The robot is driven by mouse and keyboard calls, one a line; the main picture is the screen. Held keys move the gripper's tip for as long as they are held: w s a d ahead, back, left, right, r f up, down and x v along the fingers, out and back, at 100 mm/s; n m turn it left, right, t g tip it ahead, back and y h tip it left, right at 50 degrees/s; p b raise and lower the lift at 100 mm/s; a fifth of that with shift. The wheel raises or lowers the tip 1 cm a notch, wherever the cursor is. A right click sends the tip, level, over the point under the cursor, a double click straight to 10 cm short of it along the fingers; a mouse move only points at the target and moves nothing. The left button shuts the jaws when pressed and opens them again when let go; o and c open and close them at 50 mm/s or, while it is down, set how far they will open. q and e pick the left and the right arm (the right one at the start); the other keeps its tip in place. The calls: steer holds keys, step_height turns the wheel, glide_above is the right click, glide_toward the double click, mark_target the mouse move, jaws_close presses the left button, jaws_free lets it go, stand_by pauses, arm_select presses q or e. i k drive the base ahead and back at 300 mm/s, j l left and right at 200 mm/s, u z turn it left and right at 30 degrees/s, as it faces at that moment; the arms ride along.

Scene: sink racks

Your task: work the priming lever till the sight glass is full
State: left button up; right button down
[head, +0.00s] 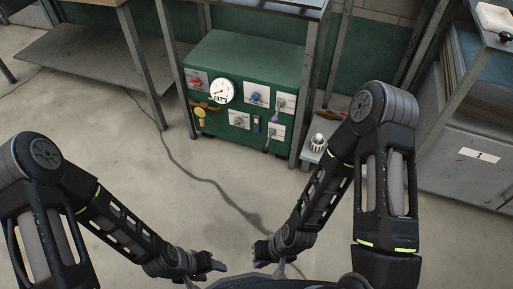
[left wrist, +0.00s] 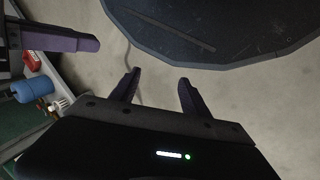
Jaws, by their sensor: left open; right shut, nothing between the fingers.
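A green cabinet (head: 232,62) stands under a bench in the head view, its front panel carrying the controls. A small dark upright window (head: 256,124), possibly the sight glass, sits low on the panel; its fill level is too small to read. A lever with a hanging handle (head: 270,138) is at the panel's lower right; I cannot tell if it is the priming lever. My left gripper (head: 220,264) is open and empty, well in front of the cabinet; it also shows in the left wrist view (left wrist: 158,80). My right gripper (head: 259,261) is shut and empty, also away from the panel.
The panel also holds a white dial gauge (head: 222,91), a red knob (head: 196,82), a blue-handled valve (head: 256,97) and a yellow knob (head: 200,113). A striped white object (head: 318,141) stands right of the cabinet. A cable (head: 205,181) crosses the otherwise clear floor.

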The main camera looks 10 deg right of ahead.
mark_target(265, 150)
steer(key=k+z, duration=0.1)
steer(key=i+j+z, duration=0.25)
steer(key=z, duration=0.2)
steer(key=i+j+z, duration=0.5)
steer(key=i+j, duration=0.25)
steer(key=i+j+z, duration=0.1)
steer(key=i+j, duration=0.15)
steer(key=j, duration=0.25)
steer(key=i+j, duration=0.2)
steer(key=j, duration=0.15)
